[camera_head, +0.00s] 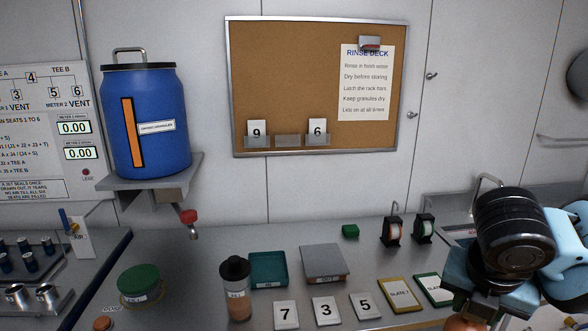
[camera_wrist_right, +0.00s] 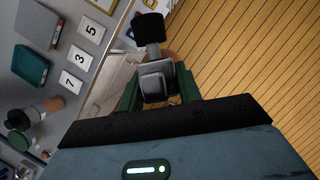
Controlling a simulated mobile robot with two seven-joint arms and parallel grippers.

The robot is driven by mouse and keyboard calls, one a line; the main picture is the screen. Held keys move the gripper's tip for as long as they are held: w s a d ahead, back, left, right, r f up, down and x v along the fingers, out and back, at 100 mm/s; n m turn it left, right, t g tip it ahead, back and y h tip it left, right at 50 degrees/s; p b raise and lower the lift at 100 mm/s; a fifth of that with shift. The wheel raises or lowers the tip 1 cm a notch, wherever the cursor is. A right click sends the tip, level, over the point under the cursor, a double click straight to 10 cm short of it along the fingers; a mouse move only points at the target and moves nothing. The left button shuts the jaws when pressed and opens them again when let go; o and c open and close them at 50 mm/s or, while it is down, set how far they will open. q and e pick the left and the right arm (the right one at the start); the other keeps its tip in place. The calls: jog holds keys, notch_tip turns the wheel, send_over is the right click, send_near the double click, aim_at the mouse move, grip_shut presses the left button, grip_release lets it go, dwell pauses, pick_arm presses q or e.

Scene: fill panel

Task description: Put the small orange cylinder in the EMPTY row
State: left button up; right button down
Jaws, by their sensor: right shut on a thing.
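My right gripper (camera_head: 478,308) is low at the right edge of the head view. In the right wrist view, its green fingers (camera_wrist_right: 158,92) are shut on a grey block-like thing (camera_wrist_right: 156,82) with a black rounded end (camera_wrist_right: 150,27). An orange-brown rounded part (camera_head: 460,323) shows below the gripper in the head view; I cannot tell whether it belongs to the held thing. Another small orange-brown round top (camera_head: 103,323) is at the lower left edge. I cannot tell which is the small orange cylinder. No row marked EMPTY is readable. My left gripper is not in view.
A blue drum (camera_head: 148,122) stands on a wall shelf.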

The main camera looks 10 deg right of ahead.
jog(key=shift+w+a+f+m+h, duration=0.2)
jog(key=shift+w+a+m, duration=0.1)
jog(key=shift+m, duration=0.2)
jog(key=shift+w+a+f+m+h, duration=0.1)
jog(key=shift+w+a+f+m, duration=0.15)
jog(key=shift+m, duration=0.25)
jog(key=w+a+f+m+g+y, duration=0.2)
jog(key=a+f+m, duration=0.4)
jog(key=m, duration=0.6)
jog(key=w+a+f+m+g+y, duration=0.2)
jog(key=a+f+m+g, duration=0.3)
jog(key=m, duration=0.6)
jog(key=shift+w+a+f+m, duration=0.45)
jog(key=shift+a+f, duration=0.2)
jog(key=shift+a, duration=0.6)
jog(key=shift+a+f, duration=0.1)
jog(key=shift+a, duration=0.15)
jog(key=shift+d, duration=0.3)
jog(key=shift+a, duration=0.1)
